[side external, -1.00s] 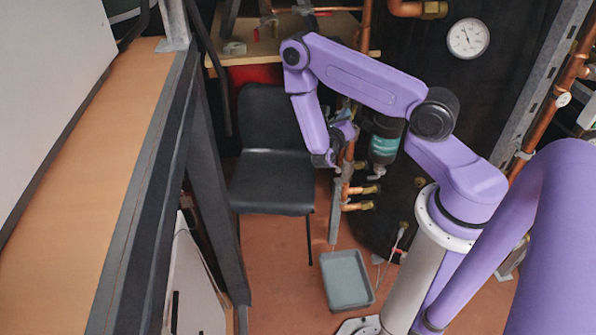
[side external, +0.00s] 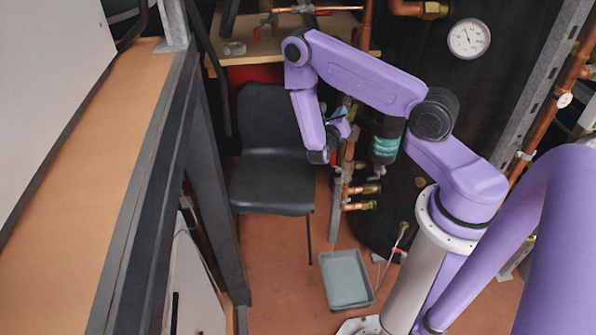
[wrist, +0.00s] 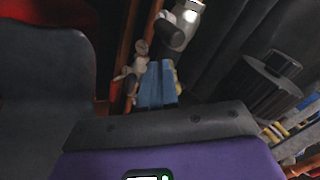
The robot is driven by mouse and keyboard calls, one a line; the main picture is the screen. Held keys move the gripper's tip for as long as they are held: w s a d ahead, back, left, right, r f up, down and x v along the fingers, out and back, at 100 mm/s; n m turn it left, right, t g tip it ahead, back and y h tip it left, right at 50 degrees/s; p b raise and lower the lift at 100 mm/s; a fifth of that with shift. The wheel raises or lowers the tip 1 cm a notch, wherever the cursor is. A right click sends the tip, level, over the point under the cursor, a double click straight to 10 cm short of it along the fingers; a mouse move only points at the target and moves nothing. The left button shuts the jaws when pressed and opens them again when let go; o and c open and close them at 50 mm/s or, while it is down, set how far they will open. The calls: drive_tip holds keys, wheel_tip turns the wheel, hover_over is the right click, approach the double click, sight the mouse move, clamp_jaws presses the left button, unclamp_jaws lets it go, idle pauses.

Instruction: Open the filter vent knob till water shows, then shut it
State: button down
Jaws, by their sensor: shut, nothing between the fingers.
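The filter appears to be the black canister with a teal label (side external: 385,147), upright among copper pipes and brass fittings in the side view. My gripper (side external: 340,112) is to the left of the canister, at about the height of its upper part, and apart from it. In the wrist view the blue fingers (wrist: 160,72) are shut and empty, in front of pipework. A dark rounded fitting with a pale metal end (wrist: 175,30) lies beyond the fingertips. I cannot clearly make out the vent knob or its position. No water is visible.
A grey tray (side external: 346,281) lies on the floor below the pipes. A black chair (side external: 272,180) stands to the left. A large dark tank with a dial gauge (side external: 468,39) is behind. Copper pipes with brass ends (side external: 360,205) crowd the space beneath the gripper.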

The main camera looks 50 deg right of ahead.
drive_tip(key=v, duration=0.6)
drive_tip(key=shift+s, duration=0.1)
idle(0.3)
